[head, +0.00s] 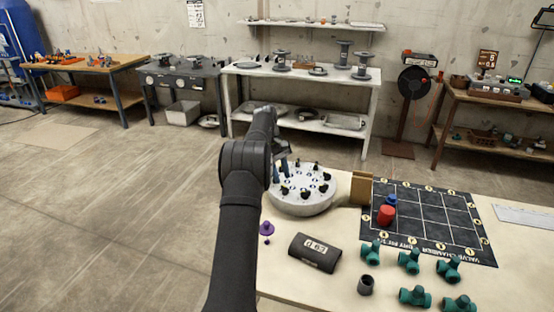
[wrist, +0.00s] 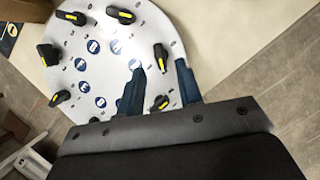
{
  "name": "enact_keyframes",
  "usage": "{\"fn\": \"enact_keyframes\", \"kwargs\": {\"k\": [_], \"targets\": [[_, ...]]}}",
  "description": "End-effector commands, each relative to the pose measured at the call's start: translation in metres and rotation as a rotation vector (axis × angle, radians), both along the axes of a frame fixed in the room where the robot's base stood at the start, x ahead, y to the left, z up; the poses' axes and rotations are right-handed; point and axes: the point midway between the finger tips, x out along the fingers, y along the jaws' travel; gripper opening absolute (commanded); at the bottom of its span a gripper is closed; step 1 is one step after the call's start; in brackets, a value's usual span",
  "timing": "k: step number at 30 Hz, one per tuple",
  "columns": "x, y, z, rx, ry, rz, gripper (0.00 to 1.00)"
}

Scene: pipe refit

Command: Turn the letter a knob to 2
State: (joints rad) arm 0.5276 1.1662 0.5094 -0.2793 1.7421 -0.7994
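The round white panel (head: 300,208) stands on the near table and carries several black knobs with yellow marks. One knob (wrist: 160,102) shows between the fingers, another knob (wrist: 160,57) just past the fingertips. I cannot tell whether either is touched. In the head view my gripper (head: 281,168) is at the panel's back left.
A brown block (head: 361,188) stands right of the panel. A dark grid board (head: 430,215) holds a red piece (head: 386,214) and a blue piece (head: 391,200).

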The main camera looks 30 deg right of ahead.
Motion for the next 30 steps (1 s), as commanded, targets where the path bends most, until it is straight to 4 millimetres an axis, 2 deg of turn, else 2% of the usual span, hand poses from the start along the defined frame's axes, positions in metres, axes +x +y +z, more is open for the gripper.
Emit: {"fn": "enact_keyframes", "kwargs": {"k": [3,10,18,30], "targets": [[0.010,0.002,0.023,-0.003,-0.003,0.000,0.33],[0.022,0.006,0.054,-0.002,-0.003,0.000,0.33],[0.028,0.008,0.070,0.000,-0.001,0.000,0.33],[0.029,0.008,0.073,0.000,0.000,0.000,0.33]]}}
